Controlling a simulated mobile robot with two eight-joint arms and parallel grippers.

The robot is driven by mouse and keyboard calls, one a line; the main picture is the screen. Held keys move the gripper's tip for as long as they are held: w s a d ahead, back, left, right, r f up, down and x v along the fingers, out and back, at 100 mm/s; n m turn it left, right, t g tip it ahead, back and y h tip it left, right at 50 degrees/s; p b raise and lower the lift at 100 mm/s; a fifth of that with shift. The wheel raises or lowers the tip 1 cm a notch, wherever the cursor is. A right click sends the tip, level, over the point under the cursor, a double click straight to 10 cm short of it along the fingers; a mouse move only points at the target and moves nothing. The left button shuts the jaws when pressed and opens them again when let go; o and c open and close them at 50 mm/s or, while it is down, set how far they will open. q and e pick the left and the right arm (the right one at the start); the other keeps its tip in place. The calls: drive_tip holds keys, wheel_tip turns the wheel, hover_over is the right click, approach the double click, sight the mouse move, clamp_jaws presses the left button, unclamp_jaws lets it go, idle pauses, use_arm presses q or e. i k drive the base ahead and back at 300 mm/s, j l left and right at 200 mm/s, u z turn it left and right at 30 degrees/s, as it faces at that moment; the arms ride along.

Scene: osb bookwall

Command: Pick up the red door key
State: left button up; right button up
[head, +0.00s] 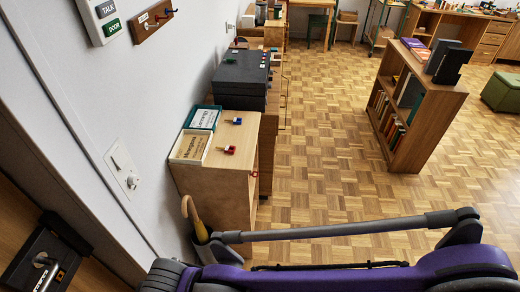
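A small key with a red head (228,149) lies on the top of the light wooden cabinet (222,172), near its right edge. A similar small key with a blue head (236,121) lies behind it on the same top. A green-rimmed tray (203,118) and a pale tray (189,147), both with label cards, sit to the left of the keys. Neither of my grippers shows; only purple and grey parts of mine cross the bottom of the head view, apart from the keys.
A black case (241,73) stands behind the trays. A wooden key rack (150,20) hangs on the left wall. An umbrella with a curved handle (194,218) stands beside the cabinet's front. A low bookshelf (425,125) stands right; parquet floor (325,150) between is clear.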

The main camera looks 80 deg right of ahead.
sight(226, 151)
drive_tip(key=k+z, duration=0.15)
drive_tip(key=z, duration=2.2)
drive_tip(key=u, duration=2.8)
drive_tip(key=z, duration=2.65)
